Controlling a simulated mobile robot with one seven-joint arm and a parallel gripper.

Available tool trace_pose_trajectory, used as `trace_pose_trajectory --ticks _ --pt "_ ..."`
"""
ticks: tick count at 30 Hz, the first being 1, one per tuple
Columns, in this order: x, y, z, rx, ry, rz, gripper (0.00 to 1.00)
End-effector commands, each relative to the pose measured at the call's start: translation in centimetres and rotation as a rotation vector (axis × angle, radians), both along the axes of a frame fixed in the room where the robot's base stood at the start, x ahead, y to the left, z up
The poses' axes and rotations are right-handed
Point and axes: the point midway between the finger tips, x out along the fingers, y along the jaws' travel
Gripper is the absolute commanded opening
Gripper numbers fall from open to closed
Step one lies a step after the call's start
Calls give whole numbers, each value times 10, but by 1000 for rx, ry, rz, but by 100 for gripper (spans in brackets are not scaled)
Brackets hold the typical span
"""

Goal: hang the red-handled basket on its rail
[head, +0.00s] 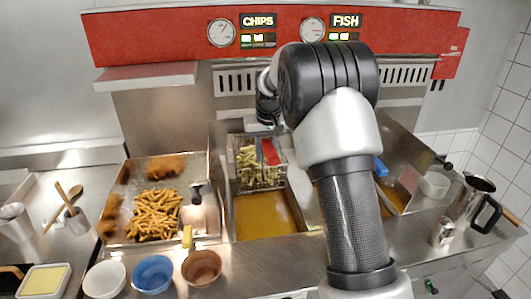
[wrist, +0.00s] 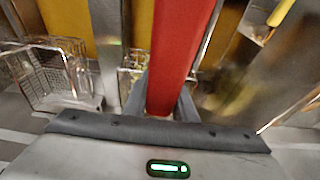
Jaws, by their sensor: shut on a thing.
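The red-handled basket (head: 260,178) is a wire basket with pale chips in it, above the golden oil of the left fryer well (head: 265,217). Its red handle (head: 270,152) stands up at the back, just below my gripper (head: 268,134). In the wrist view, the red handle (wrist: 180,55) runs between my gripper's fingers (wrist: 165,100), and they are shut on it. A slotted back panel with a horizontal bar (head: 235,115) is behind the basket. My arm hides part of this panel and the right well. I cannot tell whether the basket touches the rail.
A tray of cooked chips (head: 153,214) and fish is left of the well. A blue handle (head: 381,167) shows on the right. Bowls (head: 152,274) line the front counter. A steel jug (head: 470,195) stands at the right. Another wire basket (wrist: 45,75) shows in the wrist view.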

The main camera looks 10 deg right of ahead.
Motion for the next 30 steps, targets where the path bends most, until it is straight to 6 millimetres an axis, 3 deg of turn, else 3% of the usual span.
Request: trace_pose_trajectory --ticks 14,15,18,26,30 --pt "1 0 -10 0 -2 0 0" --pt "0 0 -10 0 -1 0 30" --pt "0 0 -11 0 -1 0 47" --pt "-1 0 -13 0 5 0 47" --pt "-2 0 -5 0 0 0 47"
